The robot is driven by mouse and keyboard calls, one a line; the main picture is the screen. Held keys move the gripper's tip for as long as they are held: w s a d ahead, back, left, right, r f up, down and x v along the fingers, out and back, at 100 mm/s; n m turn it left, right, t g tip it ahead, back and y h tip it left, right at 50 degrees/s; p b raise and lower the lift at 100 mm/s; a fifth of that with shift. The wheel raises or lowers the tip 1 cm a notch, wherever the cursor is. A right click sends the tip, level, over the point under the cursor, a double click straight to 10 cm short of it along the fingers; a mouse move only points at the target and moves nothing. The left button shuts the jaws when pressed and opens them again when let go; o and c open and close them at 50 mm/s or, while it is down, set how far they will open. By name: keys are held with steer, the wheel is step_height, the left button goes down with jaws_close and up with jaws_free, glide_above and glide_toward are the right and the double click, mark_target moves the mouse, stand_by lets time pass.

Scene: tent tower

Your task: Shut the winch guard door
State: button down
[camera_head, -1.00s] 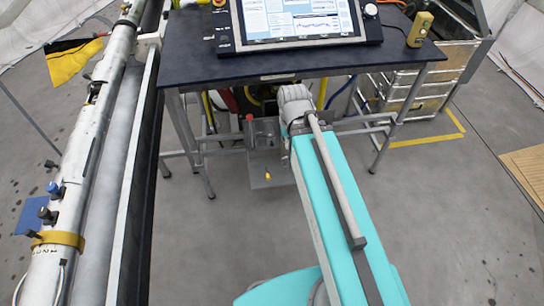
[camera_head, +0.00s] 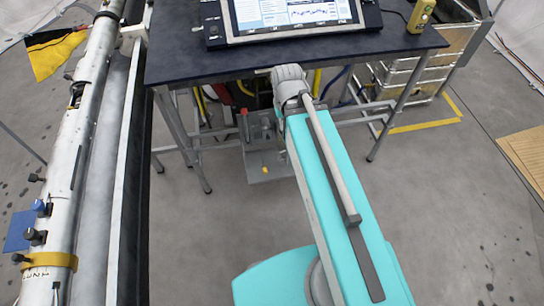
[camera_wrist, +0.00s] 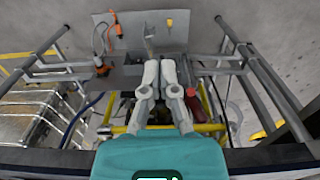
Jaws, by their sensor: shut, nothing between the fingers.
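A grey flat panel with a small yellow piece (camera_head: 265,169) sits low under the front of the table. It looks like the winch guard door, standing out from the grey unit. It also shows at the top of the wrist view (camera_wrist: 187,38). I cannot tell its exact angle. In the wrist view my gripper (camera_wrist: 159,64) is shut and empty, its pale fingers together short of the panel. A thin metal piece rises just beyond the fingertips; I cannot tell whether they touch. In the head view my wrist hides the fingers at the table's edge.
The dark table (camera_head: 185,60) carries a screen (camera_head: 290,15) and stands on thin metal legs and crossbars close around my arm. Yellow frame bars and cables crowd beneath it. Metal cases (camera_head: 405,85) stand at right, a long white tube (camera_head: 75,150) at left. Floor in front is clear.

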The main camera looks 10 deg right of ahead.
steer(key=w+a+f+n+h+b, duration=0.3)
steer(key=w+f+n+b, duration=0.2)
steer(key=f+b, duration=0.7)
steer(key=w+a+f+n+h+b, duration=0.3)
steer(key=w+a+f+n+b, duration=0.1)
steer(key=f+b, duration=0.8)
steer(key=w+a+f+n+h+b, duration=0.2)
steer(key=w+a+f+n+b, duration=0.2)
steer(key=w+f+n+b, duration=0.3)
steer(key=shift+f+n+h+b, duration=0.6)
steer(key=shift+f+b, duration=1.8)
steer(key=shift+b, duration=2.7)
steer(key=shift+w+d, duration=0.1)
steer(key=shift+d, duration=0.05)
steer(key=d+r+b+x, duration=0.1)
steer(key=b+x, duration=0.6)
steer(key=x, duration=0.5)
steer(key=shift+s+d, duration=0.2)
steer(key=shift+d, duration=0.45)
